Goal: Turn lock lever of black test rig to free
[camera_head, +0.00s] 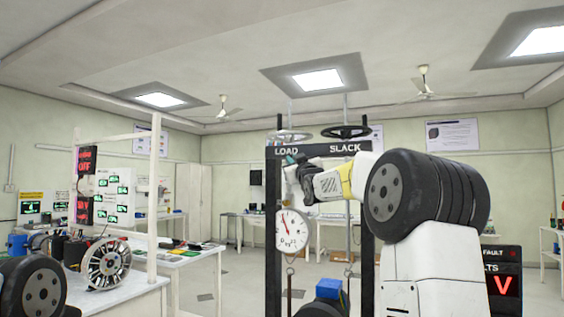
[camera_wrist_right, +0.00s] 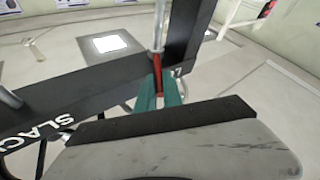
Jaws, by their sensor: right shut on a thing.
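The black test rig (camera_head: 273,230) stands ahead, with a crossbar marked LOAD and SLACK (camera_head: 318,149). My right gripper (camera_head: 291,160) reaches across the rig from the right, its teal fingertips just under the LOAD end of the crossbar. In the right wrist view my right gripper (camera_wrist_right: 158,92) is shut on a narrow red piece, apparently the lock lever (camera_wrist_right: 159,82), beside the black frame (camera_wrist_right: 95,90). The fingers hide part of the lever, and its setting cannot be read. My left gripper is out of the head view.
A round dial gauge (camera_head: 293,231) hangs inside the rig, with a blue block (camera_head: 328,288) low beneath. Two handwheels (camera_head: 346,132) sit above the crossbar. A white bench (camera_head: 125,296) with a spoked wheel (camera_head: 106,263) stands left. A display box (camera_head: 504,283) is at right.

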